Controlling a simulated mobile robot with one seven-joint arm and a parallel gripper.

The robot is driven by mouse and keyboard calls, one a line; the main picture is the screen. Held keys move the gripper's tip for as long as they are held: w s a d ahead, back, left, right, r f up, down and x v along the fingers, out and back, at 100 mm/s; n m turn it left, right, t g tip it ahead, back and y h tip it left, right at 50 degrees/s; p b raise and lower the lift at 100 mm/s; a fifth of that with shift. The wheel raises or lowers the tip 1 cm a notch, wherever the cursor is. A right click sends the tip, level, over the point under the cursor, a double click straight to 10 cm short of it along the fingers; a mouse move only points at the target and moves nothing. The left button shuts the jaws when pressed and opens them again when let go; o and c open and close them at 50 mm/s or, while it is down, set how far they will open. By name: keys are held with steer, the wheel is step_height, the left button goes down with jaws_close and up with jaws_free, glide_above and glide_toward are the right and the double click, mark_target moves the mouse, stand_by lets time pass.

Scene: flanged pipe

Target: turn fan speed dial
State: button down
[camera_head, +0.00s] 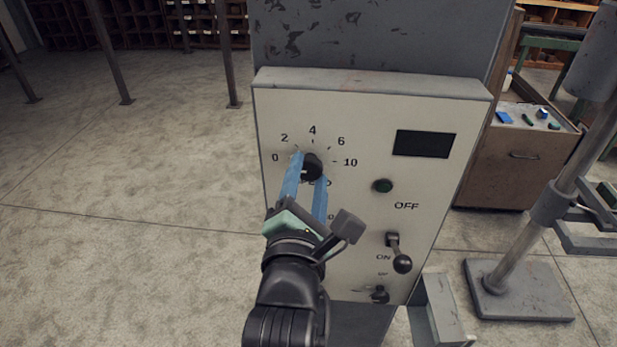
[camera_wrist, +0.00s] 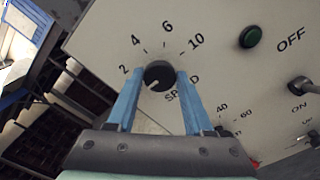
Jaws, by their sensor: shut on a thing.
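The fan speed dial (camera_head: 312,166) is a black round knob at the upper left of a pale control panel (camera_head: 400,115), inside a printed scale from 0 to 10. My gripper (camera_head: 308,168) has two blue fingers, one on each side of the knob. In the wrist view the gripper (camera_wrist: 160,80) is shut on the dial (camera_wrist: 158,76), with a fingertip at its left and right edges. A light mark on the knob points to the lower left in that view. The SPEED label is partly hidden by a finger.
The panel also holds a dark display (camera_head: 424,144), a green button (camera_head: 383,186) beside OFF, a toggle lever (camera_head: 399,254) by ON, and a lower black knob (camera_head: 379,295). A metal stand (camera_head: 520,290) is at right.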

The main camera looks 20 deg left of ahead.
steer(key=shift+n, duration=0.3)
stand_by(0.4)
steer(key=shift+c, duration=1.5)
jaws_free()
steer(key=shift+s+f, duration=0.1)
steer(key=shift+s, duration=0.25)
steer(key=p+v, duration=0.2)
steer(key=v, duration=1)
steer(key=shift+r+p, duration=0.2)
steer(key=shift+p, duration=0.2)
